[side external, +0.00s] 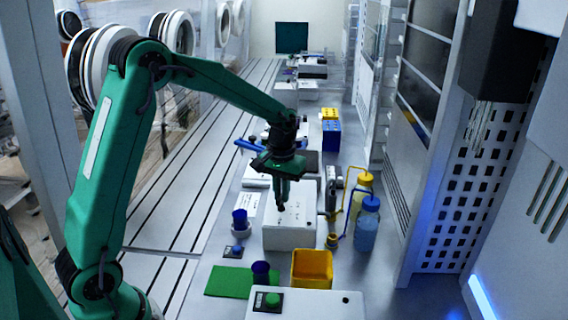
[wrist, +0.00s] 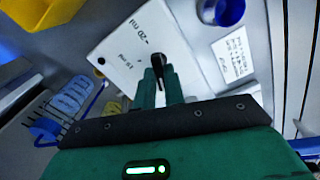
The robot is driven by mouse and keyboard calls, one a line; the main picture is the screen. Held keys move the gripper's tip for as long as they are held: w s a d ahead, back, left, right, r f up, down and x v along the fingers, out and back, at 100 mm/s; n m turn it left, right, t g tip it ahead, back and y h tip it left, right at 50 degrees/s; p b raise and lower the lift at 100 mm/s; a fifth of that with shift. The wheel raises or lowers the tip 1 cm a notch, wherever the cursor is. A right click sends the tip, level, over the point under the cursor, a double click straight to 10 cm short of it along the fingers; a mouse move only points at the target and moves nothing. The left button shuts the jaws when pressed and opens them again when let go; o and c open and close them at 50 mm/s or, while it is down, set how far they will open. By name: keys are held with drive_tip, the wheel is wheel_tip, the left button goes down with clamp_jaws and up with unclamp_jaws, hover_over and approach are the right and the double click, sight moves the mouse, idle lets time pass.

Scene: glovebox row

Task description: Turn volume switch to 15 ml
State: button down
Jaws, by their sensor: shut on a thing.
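The volume switch (wrist: 157,60) is a small black lever on top of a white box (side external: 290,235). In the wrist view the box (wrist: 120,50) carries a mark that looks like 20 ml and a second, smaller mark too unclear to read for sure. My gripper (side external: 281,203) points down over the box top in the side view. In the wrist view its two green fingers (wrist: 159,76) are shut on the lever, one on each side. The fingers hide the lower part of the lever, and which mark it points to is unclear.
Blue cups (side external: 239,217) stand left of the box, one by a green mat (side external: 228,282). A yellow bin (side external: 312,269) is in front. Blue (side external: 367,230) and yellow-capped (side external: 364,187) bottles with tubes stand close on the right. A written card (wrist: 233,56) lies beside the box.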

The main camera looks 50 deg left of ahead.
drive_tip(key=m, duration=0.3)
drive_tip(key=shift+m, duration=0.3)
idle(0.4)
drive_tip(key=c, duration=1.5)
unclamp_jaws()
drive_tip(key=shift+r, duration=0.15)
drive_tip(key=shift+r, duration=3.8)
